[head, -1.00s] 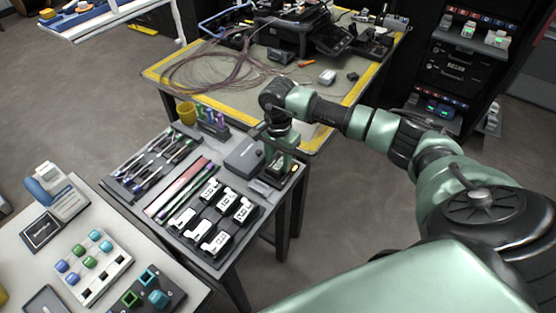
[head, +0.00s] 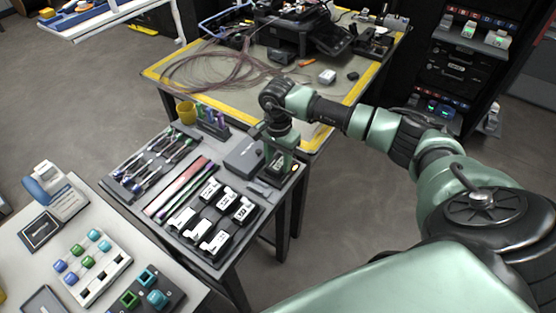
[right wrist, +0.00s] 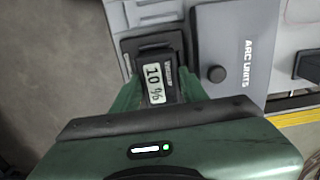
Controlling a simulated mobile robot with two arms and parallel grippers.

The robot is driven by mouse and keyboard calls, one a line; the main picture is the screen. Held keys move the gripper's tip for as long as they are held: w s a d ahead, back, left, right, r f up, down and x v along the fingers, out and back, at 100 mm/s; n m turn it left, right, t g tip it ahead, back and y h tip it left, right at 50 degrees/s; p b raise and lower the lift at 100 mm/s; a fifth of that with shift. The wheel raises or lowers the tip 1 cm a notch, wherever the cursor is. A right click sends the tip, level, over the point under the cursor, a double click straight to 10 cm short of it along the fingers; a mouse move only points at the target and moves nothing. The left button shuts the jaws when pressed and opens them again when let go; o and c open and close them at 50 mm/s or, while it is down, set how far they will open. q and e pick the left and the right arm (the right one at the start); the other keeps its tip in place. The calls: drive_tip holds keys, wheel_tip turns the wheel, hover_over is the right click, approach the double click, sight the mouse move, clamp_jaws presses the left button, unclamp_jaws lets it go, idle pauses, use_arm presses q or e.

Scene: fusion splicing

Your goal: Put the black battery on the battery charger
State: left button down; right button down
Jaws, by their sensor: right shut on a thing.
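In the head view my right gripper (head: 279,167) points down over the right corner of the grey table, largely hiding the battery. No label in view names the battery charger. My left gripper is not in view.
A grey box (head: 243,156) marked ARC UNITS stands close beside the gripper. Several black-and-white modules (head: 222,206), tools (head: 160,160) and coloured strips lie on the same table (head: 255,240). A yellow-edged workbench (head: 240,100) stands behind, and a dark rack (head: 465,70) at right.

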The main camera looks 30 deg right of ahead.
sight(278, 162)
drive_tip(key=c, duration=0.7)
unclamp_jaws()
wheel_tip(278, 162, up, 8)
drive_tip(key=shift+f+b, duration=0.1)
drive_tip(key=shift+b, duration=0.6)
